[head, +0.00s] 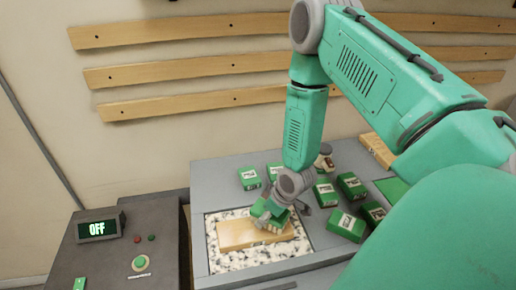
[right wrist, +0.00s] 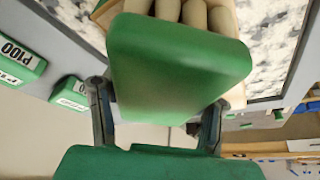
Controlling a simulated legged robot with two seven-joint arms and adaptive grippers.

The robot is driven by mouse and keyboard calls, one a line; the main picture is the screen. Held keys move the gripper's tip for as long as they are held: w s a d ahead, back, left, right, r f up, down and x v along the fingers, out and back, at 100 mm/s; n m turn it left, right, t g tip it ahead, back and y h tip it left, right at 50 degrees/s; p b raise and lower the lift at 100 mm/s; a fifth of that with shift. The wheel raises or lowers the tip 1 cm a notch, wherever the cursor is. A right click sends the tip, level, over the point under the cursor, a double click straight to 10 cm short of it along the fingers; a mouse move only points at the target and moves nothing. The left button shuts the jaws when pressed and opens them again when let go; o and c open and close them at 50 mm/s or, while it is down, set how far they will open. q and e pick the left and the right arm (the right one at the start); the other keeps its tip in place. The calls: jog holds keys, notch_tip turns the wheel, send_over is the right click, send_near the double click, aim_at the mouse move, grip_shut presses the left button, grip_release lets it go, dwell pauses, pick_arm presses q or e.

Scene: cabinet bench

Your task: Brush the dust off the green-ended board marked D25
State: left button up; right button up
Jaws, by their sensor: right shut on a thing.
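A pale wooden board (head: 240,236) lies on the speckled white-and-dark bed (head: 225,262) in the grey bench. I cannot read a D25 mark or make out a green end on it. My right gripper (head: 278,204) is over the board's right part, shut on a green brush (head: 262,210). In the right wrist view the green brush (right wrist: 175,65) sits between the two fingers of the right gripper (right wrist: 158,118), its thick cream bristles (right wrist: 180,12) pointing away toward the board. I cannot tell whether the bristles touch the board. My left gripper is not in view.
Several green labelled blocks (head: 325,193) stand on the grey bench (head: 215,180) right of and behind the bed. Another wooden board (head: 377,150) lies at the back right. A dark control box (head: 125,262) with an OFF display (head: 97,228) stands at the left.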

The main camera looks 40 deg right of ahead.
jog(key=shift+s+d, duration=0.2)
jog(key=shift+d, duration=0.2)
jog(key=shift+s+d, duration=0.45)
jog(key=shift+d, duration=0.35)
jog(key=shift+s+d, duration=0.2)
jog(key=shift+d, duration=0.15)
jog(key=shift+r, duration=0.1)
jog(key=shift+a+r, duration=0.1)
jog(key=shift+r, duration=2.9)
notch_tip(320, 180, up, 2)
jog(key=shift+w, duration=0.1)
jog(key=shift+r, duration=0.5)
